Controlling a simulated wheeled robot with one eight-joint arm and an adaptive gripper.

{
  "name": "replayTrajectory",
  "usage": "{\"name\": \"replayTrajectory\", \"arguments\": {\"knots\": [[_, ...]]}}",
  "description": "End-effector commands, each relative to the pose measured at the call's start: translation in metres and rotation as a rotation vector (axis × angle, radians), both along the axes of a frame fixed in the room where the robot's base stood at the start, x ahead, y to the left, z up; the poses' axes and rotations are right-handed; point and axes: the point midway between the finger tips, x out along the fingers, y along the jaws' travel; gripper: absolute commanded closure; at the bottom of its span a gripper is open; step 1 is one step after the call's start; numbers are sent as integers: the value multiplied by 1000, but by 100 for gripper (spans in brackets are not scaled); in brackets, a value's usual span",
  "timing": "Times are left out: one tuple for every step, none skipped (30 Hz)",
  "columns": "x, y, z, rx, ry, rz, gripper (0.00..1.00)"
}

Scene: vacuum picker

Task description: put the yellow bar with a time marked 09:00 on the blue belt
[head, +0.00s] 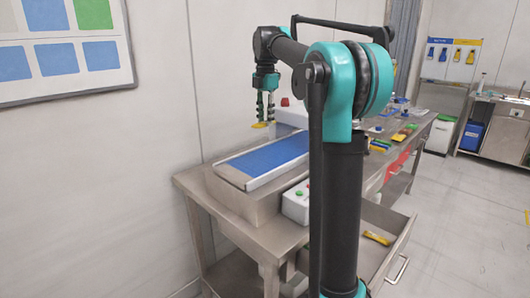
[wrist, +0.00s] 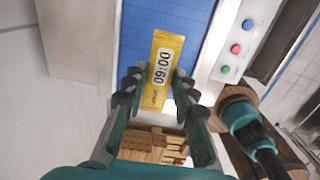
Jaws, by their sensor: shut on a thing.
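The yellow bar (wrist: 161,72) with a 09:00 label is between the fingers of my gripper (wrist: 157,88) in the wrist view. My gripper is shut on its near end, and the bar points away from it. In the head view my gripper (head: 265,108) points down, with the yellow bar (head: 260,125) low between its fingers. The blue belt (head: 268,157) lies on a metal conveyor, below the bar and apart from it. In the wrist view the blue belt (wrist: 140,35) shows behind the bar. The exact gap cannot be told.
A control box with colored buttons (head: 297,201) stands beside the belt; it also shows in the wrist view (wrist: 238,48). An open drawer (head: 399,240) holds another yellow item (head: 377,238). Colored items lie farther along the metal table. The belt's visible surface is clear.

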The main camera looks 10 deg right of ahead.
Motion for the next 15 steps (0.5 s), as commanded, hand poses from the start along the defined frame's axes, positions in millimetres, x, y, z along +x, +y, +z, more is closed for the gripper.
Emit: {"name": "replayTrajectory", "arguments": {"knots": [[0,0,-13,0,0,0,98],[-1,0,-20,0,0,0,98],[0,0,-30,0,0,0,98],[0,0,-37,0,0,0,98],[0,0,-44,0,0,0,98],[0,0,-54,0,0,0,98],[0,0,-60,0,0,0,98],[0,0,-66,0,0,0,98],[0,0,-73,0,0,0,98],[-1,0,-78,0,0,0,98],[0,0,-82,0,0,0,98],[0,0,-86,0,0,0,98],[0,0,-89,0,0,0,98],[0,0,-90,0,0,0,98],[0,0,-92,0,0,0,98]]}}
